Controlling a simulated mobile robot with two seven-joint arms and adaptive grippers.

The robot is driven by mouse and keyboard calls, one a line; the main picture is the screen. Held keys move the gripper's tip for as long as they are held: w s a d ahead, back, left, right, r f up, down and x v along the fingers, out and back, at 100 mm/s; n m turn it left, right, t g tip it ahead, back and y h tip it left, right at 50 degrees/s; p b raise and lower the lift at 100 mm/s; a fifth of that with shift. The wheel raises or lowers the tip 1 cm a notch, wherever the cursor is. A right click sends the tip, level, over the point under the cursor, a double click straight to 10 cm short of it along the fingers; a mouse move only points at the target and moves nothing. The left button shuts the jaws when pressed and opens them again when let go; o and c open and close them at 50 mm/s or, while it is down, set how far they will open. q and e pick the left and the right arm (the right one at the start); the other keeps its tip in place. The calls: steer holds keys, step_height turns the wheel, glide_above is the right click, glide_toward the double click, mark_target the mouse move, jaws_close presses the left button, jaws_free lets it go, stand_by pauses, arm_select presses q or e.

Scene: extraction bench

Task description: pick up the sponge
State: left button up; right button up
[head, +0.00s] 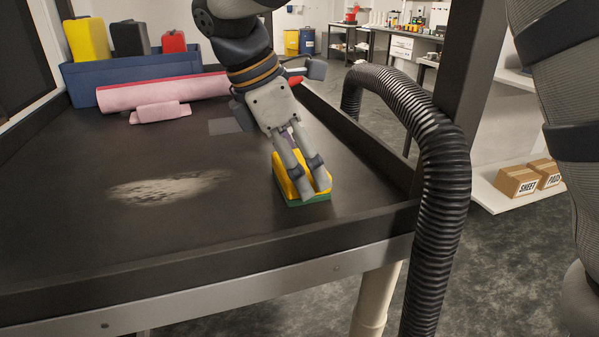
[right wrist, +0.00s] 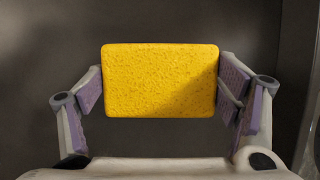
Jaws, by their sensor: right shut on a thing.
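The sponge (head: 284,176) is a yellow block with a green underside, near the right front corner of the dark bench tray. My right gripper (head: 315,190) reaches down over it, its fingers covering part of it. In the right wrist view the sponge's yellow face (right wrist: 160,80) lies between the two finger pads of my right gripper (right wrist: 160,88), which is shut on it. I cannot tell whether the sponge touches the tray floor. My left gripper is not in view.
The tray's raised rim (head: 360,150) runs close to the right of the sponge, with a ribbed black hose (head: 443,190) outside it. A pale powdery patch (head: 168,187) lies left. Behind are a pink roll (head: 150,92) and a blue bin (head: 130,70) with containers.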

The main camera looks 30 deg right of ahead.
steer(key=shift+r, duration=0.3)
step_height(320, 180, up, 3)
steer(key=shift+a, duration=0.15)
steer(key=a+r, duration=0.1)
steer(key=s+r, duration=0.1)
steer(key=s+a+r, duration=0.1)
steer(key=r, duration=0.1)
steer(key=shift+s+a, duration=0.2)
steer(key=shift+a, duration=0.1)
steer(key=s+a+r, duration=0.5)
steer(key=s+a, duration=0.1)
steer(key=a, duration=0.1)
steer(key=shift+s+a+r, duration=0.15)
steer(key=shift+s+a, duration=0.2)
steer(key=shift+s, duration=0.05)
